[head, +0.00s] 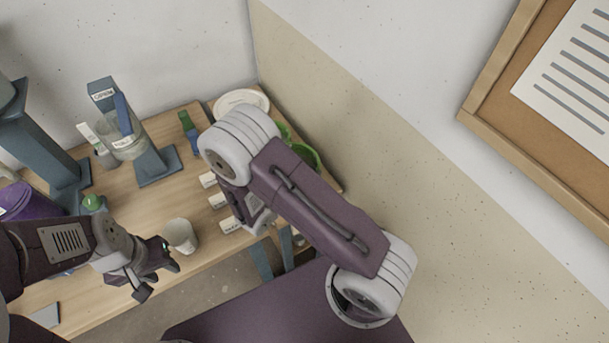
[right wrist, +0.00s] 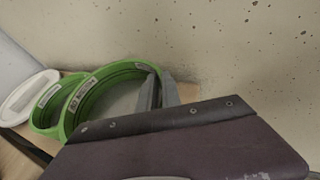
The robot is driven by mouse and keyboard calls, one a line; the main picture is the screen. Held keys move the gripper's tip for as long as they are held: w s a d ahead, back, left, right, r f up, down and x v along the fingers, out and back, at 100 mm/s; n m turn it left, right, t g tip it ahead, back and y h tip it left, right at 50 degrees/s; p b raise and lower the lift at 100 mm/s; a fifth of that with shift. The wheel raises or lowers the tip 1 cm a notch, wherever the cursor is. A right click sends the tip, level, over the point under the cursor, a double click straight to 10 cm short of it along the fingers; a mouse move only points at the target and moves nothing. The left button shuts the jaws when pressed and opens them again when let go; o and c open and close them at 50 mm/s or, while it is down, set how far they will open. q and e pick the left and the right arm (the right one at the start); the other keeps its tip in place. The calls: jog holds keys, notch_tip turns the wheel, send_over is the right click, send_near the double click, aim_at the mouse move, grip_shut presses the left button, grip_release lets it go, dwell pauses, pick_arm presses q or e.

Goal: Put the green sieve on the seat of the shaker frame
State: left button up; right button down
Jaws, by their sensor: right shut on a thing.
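Two green sieves stand at the back right of the table, by the wall. The nearer green sieve (head: 306,157) also shows large in the right wrist view (right wrist: 75,110), with the second green sieve (right wrist: 45,112) just behind it. My right gripper (right wrist: 162,92) is shut on the rim of the nearer sieve; in the head view my right arm hides it. My left gripper (head: 160,272) is apart from the sieves, beside a white cup, with its fingers spread and empty. Blue-grey frames stand at the left; I cannot tell which is the shaker frame.
A white round piece (head: 241,101) lies behind the sieves. A white cup (head: 181,235) stands near the table's front edge. A blue-grey stand (head: 158,168) has a clear jar (head: 124,143). Small white blocks (head: 218,201) lie mid-table. A purple bucket (head: 28,202) is at far left.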

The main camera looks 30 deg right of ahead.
jog(key=shift+s+f, duration=0.1)
jog(key=shift+f, duration=0.05)
jog(key=f, duration=0.3)
jog(key=shift+s+d+b, duration=0.1)
jog(key=shift+s+b, duration=0.1)
jog(key=shift+b, duration=0.1)
jog(key=shift+w+f, duration=0.25)
jog(key=shift+f, duration=0.2)
jog(key=shift+s, duration=0.1)
jog(key=shift+f, duration=0.1)
jog(key=c, duration=1.5)
grip_release()
jog(key=shift+c, duration=0.2)
